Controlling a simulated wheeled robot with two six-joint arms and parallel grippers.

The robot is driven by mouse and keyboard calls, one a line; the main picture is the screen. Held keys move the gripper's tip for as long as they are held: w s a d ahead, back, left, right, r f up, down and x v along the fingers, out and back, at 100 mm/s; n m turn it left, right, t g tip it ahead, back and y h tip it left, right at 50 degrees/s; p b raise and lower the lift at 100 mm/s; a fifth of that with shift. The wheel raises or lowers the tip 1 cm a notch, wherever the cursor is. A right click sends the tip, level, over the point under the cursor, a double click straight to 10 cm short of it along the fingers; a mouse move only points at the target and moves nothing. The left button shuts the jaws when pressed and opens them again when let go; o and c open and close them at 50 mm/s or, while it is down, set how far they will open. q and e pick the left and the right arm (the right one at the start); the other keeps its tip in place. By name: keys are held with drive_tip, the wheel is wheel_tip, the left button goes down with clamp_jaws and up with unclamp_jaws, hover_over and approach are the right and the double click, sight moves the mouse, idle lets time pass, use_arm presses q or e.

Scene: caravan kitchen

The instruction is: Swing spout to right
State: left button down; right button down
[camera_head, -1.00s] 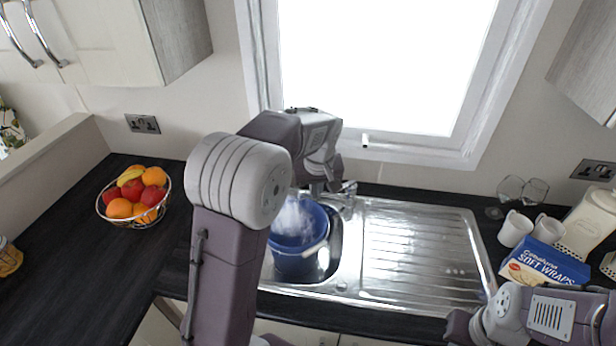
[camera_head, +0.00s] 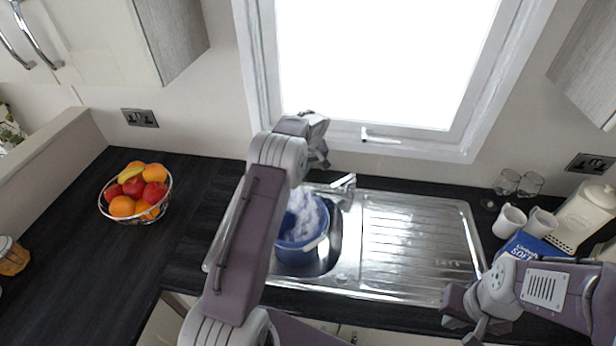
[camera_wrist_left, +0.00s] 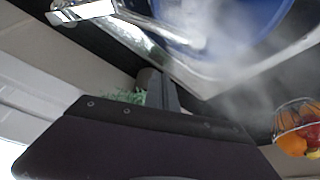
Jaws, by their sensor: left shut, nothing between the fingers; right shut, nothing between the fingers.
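The chrome tap (camera_head: 345,183) stands at the back edge of the sink, below the window. Its spout shows only in part, near the back of the blue bucket; I cannot tell its exact direction. Chrome metal of the tap (camera_wrist_left: 85,12) also shows at the top left of the left wrist view. My left gripper (camera_head: 322,162) is shut and empty, behind and left of the tap, close to the window wall; I see no contact with the spout. My right gripper (camera_head: 468,328) is shut and empty, over the front right edge of the counter.
A blue bucket (camera_head: 298,254) with whitish, misty contents stands in the basin. The ribbed drainer (camera_head: 415,245) to its right is clear. White mugs (camera_head: 509,221), glasses and a blue box (camera_head: 520,246) stand at right. A fruit bowl (camera_head: 135,193) is at left.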

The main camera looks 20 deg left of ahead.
sight(325, 191)
use_arm(q)
drive_tip(key=s+d+f+p, duration=0.2)
drive_tip(key=shift+s+d+f, duration=0.2)
drive_tip(key=shift+s+f, duration=0.05)
drive_tip(key=shift+s, duration=0.05)
idle(0.3)
